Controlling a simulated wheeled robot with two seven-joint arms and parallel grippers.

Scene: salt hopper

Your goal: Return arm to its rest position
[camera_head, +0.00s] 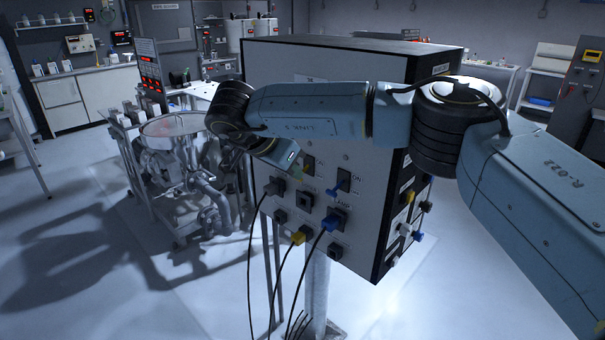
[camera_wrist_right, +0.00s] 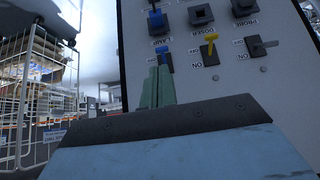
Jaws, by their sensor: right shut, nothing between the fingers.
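My right arm reaches in from the right across the front of a grey control box in the head view, bent at the wrist. Its gripper (camera_head: 299,174) is close in front of the box's switch panel (camera_head: 318,215). In the right wrist view the green fingers (camera_wrist_right: 157,86) are together with nothing between them. Their tips appear just before a blue-lever switch (camera_wrist_right: 163,52), which also shows in the head view (camera_head: 340,188); I cannot tell whether they touch. A yellow-lever switch (camera_wrist_right: 210,42) and a grey-lever switch (camera_wrist_right: 262,46) sit beside it. My left gripper is not in view.
The box stands on a post (camera_head: 317,290). A metal hopper machine (camera_head: 172,130) stands to the left. The floor at front left is clear.

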